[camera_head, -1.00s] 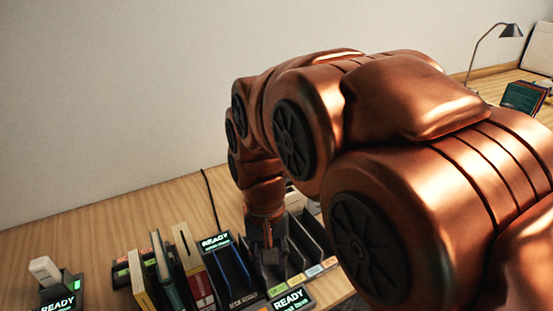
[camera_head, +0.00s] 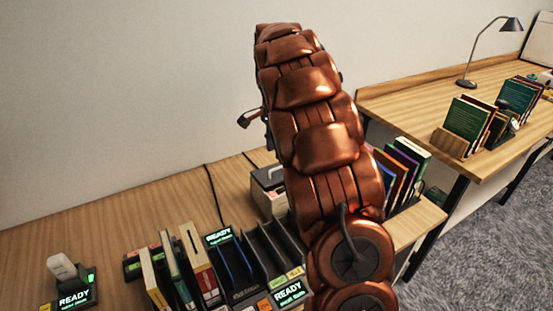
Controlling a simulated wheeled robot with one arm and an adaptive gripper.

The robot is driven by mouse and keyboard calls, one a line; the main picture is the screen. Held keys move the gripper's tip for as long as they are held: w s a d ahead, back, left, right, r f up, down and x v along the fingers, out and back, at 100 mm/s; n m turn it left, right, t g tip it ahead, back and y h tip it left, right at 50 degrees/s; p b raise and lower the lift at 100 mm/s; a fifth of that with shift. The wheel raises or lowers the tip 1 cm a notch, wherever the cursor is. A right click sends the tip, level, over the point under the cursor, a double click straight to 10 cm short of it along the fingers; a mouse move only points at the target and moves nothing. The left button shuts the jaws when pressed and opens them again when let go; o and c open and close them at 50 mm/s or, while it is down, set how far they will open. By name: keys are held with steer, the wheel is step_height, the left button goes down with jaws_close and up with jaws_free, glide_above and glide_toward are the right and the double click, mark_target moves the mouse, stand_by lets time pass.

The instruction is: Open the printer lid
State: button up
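A small light-grey box with a dark top (camera_head: 267,190) stands on the desk against the wall, just left of my arm. It looks like the printer. My arm hides its right side, and I cannot tell how its lid stands. My gripper (camera_head: 250,118) shows only as a small dark piece sticking out left of my raised arm, in front of the wall. It appears above the box and apart from it. Most of it is hidden behind my arm, so its opening cannot be seen.
A black slotted rack (camera_head: 270,245) with lit READY displays stands in front of the box. Upright books (camera_head: 180,270) are to its left, a scanner-like device (camera_head: 65,280) at far left. More books (camera_head: 405,170) stand right of my arm. A second desk (camera_head: 400,100) holds a lamp.

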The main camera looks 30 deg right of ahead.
mark_target(277, 168)
steer(key=shift+w+d+f+m, duration=0.25)
steer(key=shift+w+d+m, duration=0.25)
steer(key=shift+w+d, duration=0.45)
steer(key=shift+f+p, duration=1.25)
steer(key=shift+f, duration=2.65)
steer(key=shift+c, duration=0.3)
jaws_close()
